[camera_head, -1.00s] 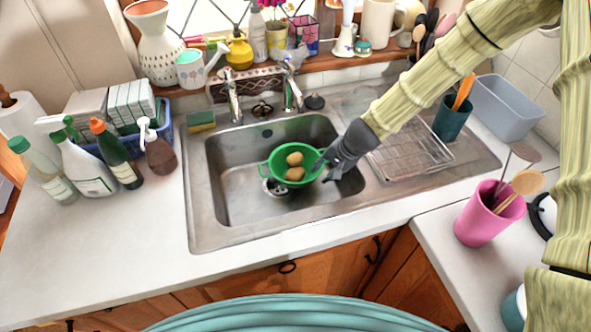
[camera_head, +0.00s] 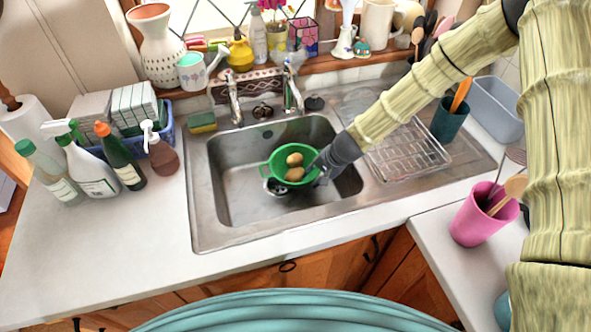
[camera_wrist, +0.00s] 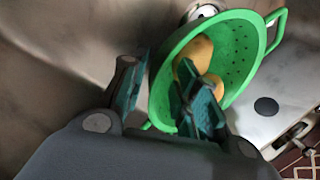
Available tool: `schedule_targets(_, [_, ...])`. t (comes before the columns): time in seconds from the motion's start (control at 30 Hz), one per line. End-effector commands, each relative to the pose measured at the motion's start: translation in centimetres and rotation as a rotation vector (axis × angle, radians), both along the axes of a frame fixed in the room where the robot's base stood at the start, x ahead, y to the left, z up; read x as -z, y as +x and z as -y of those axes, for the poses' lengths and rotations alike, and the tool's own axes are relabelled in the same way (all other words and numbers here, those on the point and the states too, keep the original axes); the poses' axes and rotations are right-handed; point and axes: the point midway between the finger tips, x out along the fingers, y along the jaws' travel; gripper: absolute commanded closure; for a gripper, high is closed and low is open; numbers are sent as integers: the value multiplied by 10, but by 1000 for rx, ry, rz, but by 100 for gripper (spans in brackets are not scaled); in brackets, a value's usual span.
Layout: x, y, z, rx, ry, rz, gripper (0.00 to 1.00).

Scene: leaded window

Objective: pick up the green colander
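The green colander (camera_head: 283,177) sits in the sink basin with two potatoes (camera_head: 294,160) in it, near the drain. It fills the upper middle of the wrist view (camera_wrist: 240,50), its far handle at the upper right. My gripper (camera_head: 320,172) is at the colander's right side in the head view. In the wrist view, my gripper's (camera_wrist: 160,85) two teal-padded fingers are apart. One is outside the colander wall and the other reaches inside over the rim, beside the potatoes. Whether either pad touches the wall is unclear.
The steel sink (camera_head: 235,205) surrounds the colander, with taps (camera_head: 291,92) behind it. A wire rack (camera_head: 408,152) lies on the drainer to the right. Bottles (camera_head: 122,160) stand on the left counter, and a pink utensil pot (camera_head: 482,218) stands on the right. The front-left counter is clear.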

Motion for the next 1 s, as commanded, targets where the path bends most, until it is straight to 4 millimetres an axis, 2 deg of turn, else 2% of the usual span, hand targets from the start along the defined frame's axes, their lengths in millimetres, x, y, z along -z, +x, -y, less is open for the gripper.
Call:
schedule_targets(0.23, [1, 0, 0, 0, 0, 0, 70])
schedule_targets(0.27, [1, 0, 0, 0, 0, 0, 73])
schedule_targets(0.4, [1, 0, 0, 0, 0, 0, 99])
schedule_targets(0.43, [1, 0, 0, 0, 0, 0, 100])
schedule_targets(1.0, [-3, 1, -1, -2, 0, 1, 100])
